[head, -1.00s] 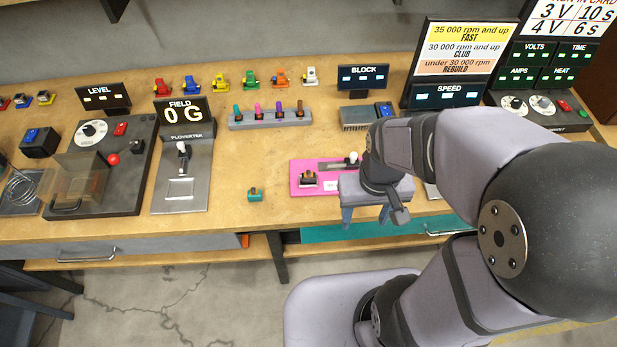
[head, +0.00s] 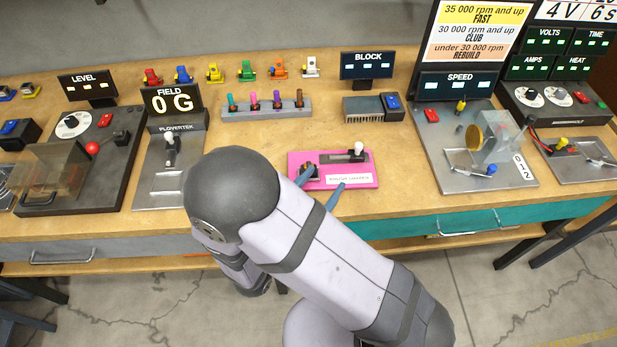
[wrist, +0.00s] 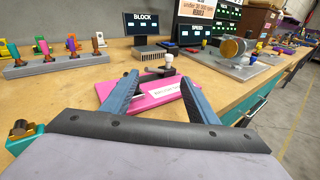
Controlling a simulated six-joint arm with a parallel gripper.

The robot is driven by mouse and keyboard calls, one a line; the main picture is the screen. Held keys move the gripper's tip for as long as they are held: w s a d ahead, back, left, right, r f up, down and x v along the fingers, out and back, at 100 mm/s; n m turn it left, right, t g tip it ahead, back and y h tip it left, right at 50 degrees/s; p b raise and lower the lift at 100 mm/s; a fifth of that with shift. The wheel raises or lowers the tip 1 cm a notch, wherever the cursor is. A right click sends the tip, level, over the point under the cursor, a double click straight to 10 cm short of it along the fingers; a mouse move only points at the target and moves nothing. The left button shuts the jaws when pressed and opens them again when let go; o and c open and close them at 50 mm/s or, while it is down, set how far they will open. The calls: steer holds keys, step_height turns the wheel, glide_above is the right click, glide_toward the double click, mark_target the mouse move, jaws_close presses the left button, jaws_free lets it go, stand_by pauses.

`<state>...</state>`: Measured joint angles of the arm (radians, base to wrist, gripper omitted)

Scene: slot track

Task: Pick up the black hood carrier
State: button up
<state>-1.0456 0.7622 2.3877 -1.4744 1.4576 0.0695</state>
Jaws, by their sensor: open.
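The pink fixture (head: 330,181) lies on the bench. It bears a slide with a white knob (head: 359,148) and a small dark piece with a brownish part (head: 311,170) at its left end. This may be the black hood carrier, but I cannot tell for sure. My gripper (head: 320,186) is open and empty, its blue fingers over the fixture's front left. In the wrist view, the pink fixture (wrist: 160,94) shows between and beyond the fingers (wrist: 159,78); the dark piece is not clearly visible. A teal block with a dark top (wrist: 24,134) stands at lower left there.
A grey rack with several coloured pegs (head: 266,112) and the BLOCK display (head: 367,66) stand behind. The FIELD unit (head: 172,165) is at left and the SPEED station (head: 475,150) at right. Bare bench lies between the fixture and the rack.

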steer(key=a+n+t+y, duration=0.1)
steer(key=a, duration=0.1)
steer(key=a+f+n+y, duration=0.1)
steer(key=a+n+t+y, duration=0.1)
steer(key=a, duration=0.1)
steer(key=shift+w+a+f+t, duration=0.25)
steer(key=shift+a+t, duration=0.05)
steer(key=shift+a, duration=0.05)
steer(key=shift+x, duration=1.15)
steer(key=shift+w+d+f+p, duration=0.15)
steer(key=shift+w+d+p, duration=0.25)
steer(key=shift+w+d, duration=0.25)
steer(key=shift+w+d+f+p, duration=0.15)
steer(key=shift+w+d+p, duration=0.3)
steer(key=shift+w, duration=0.35)
steer(key=shift+x, duration=0.8)
steer(key=shift+f, duration=0.1)
steer(key=shift+c, duration=0.6)
steer(key=c, duration=1.1)
steer(key=shift+o, duration=0.2)
